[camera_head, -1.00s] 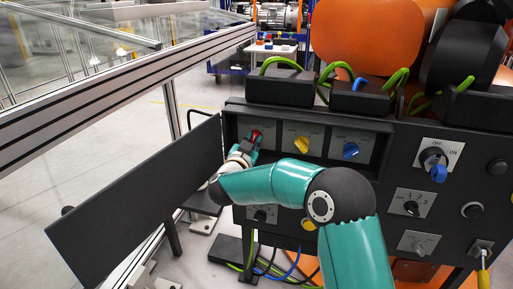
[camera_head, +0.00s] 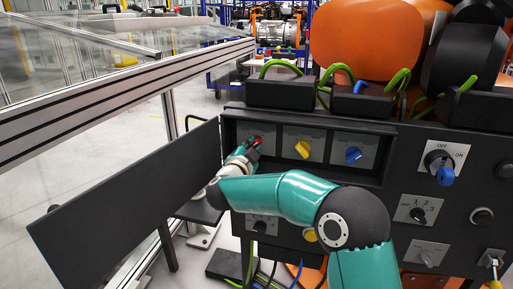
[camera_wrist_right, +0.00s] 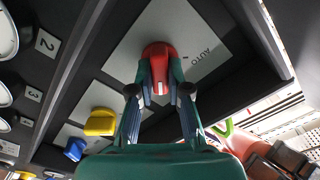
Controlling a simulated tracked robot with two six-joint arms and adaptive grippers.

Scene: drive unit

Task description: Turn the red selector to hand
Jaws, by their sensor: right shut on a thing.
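The red selector (camera_wrist_right: 158,52) sits on a grey plate (camera_wrist_right: 190,25) in the wrist view, with the word AUTO printed to its right. It also shows in the head view (camera_head: 256,140) at the left end of the panel's recess. My right gripper (camera_wrist_right: 160,88) is shut on the red selector, one finger on each side of it. In the head view my right gripper (camera_head: 250,149) reaches the selector from below left. The rest of the selector's plate lettering is hidden or too small to read. My left gripper is not in view.
A yellow selector (camera_head: 302,149) and a blue selector (camera_head: 353,155) sit to the right in the same recess. An open black door panel (camera_head: 125,205) stands left of my right arm. A blue-handled OFF/ON switch (camera_head: 443,170) is at the right.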

